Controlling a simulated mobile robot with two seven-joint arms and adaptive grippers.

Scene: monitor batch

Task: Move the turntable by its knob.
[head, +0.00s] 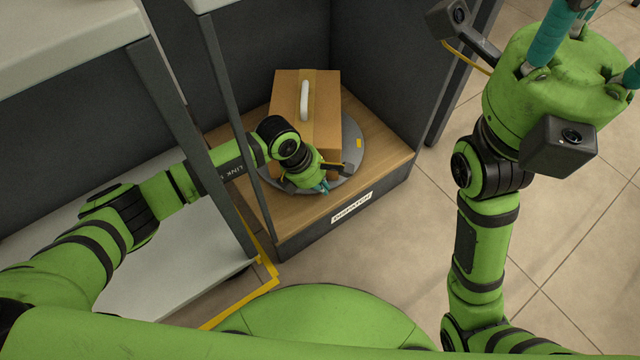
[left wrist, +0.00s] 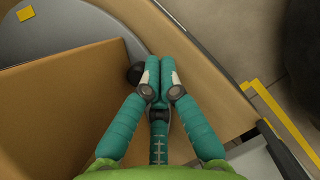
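The turntable (head: 352,160) is a grey disc with a yellow mark, on a wooden shelf labelled DISPATCH. It also shows at the upper left of the left wrist view (left wrist: 75,28). A dark round knob (left wrist: 134,74) sits near its rim, just left of my left fingertips; I cannot tell whether they touch. In the head view the knob is hidden. My left gripper (head: 322,186) is at the near edge of the disc; in the left wrist view its teal fingers (left wrist: 160,70) are together, with nothing seen between them. My right gripper (head: 590,35) is raised, its fingers spread.
A cardboard box (head: 325,90) with a white handle (head: 304,100) stands on the turntable, close to my left gripper. Dark panels enclose the back and side of the bay, and a grey post (head: 230,120) stands beside my left arm. Tiled floor is clear in front.

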